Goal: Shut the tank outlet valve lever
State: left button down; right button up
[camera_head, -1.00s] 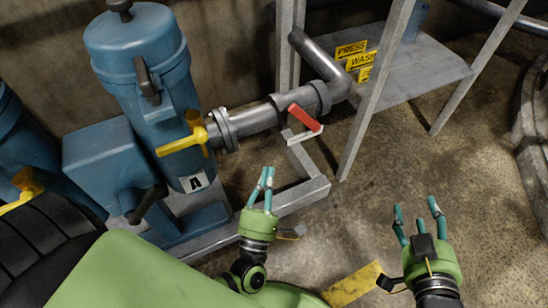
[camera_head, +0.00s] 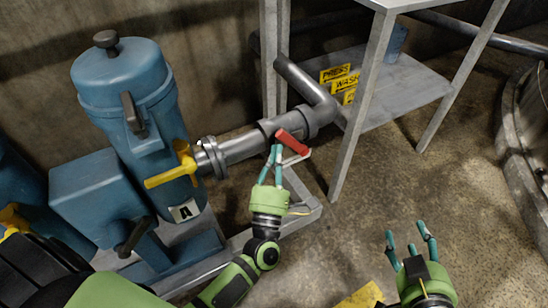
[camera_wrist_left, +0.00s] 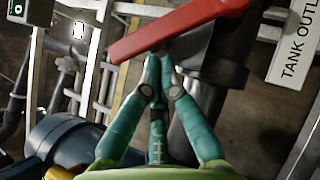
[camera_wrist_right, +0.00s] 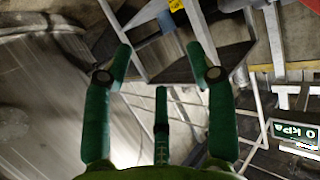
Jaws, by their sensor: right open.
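The red tank outlet valve lever (camera_head: 292,142) sits on the grey pipe (camera_head: 245,147) and points down to the right, across the pipe's line. In the left wrist view the lever (camera_wrist_left: 180,26) is a long red bar just beyond the fingertips. A white plate reading "TANK OUTL" (camera_wrist_left: 297,45) is beside it. My left gripper (camera_head: 275,152) has its fingertips together just below the lever. Nothing shows between them, and I cannot tell whether they touch the lever. My right gripper (camera_head: 408,238) is open and empty, low over the floor, well away from the lever.
A blue tank (camera_head: 130,95) with a yellow handle (camera_head: 172,172) stands to the left. A metal frame with a shelf (camera_head: 400,88) stands behind the valve, with yellow signs (camera_head: 340,76). Its leg (camera_head: 358,110) is close right of the lever. Open floor lies at right.

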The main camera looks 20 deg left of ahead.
pick_arm(q)
jog(key=m+p, duration=0.1)
jog(key=p, duration=0.1)
jog(key=r+h+p, duration=0.1)
jog(key=p, duration=0.1)
jog(key=shift+w+d+r+m+g, duration=0.1)
jog(key=shift+w+d+m+g, duration=0.15)
jog(key=shift+m+g, duration=0.15)
pick_arm(e)
jog(key=s+d+f+m+g+h, duration=0.1)
jog(key=s+d+f+g+h, duration=0.2)
jog(key=s+d+f+g, duration=0.3)
jog(key=s+f+g, duration=0.4)
jog(key=s+f, duration=0.2)
jog(key=f, duration=0.1)
jog(key=shift+s+f, duration=0.3)
jog(key=shift+s, duration=0.05)
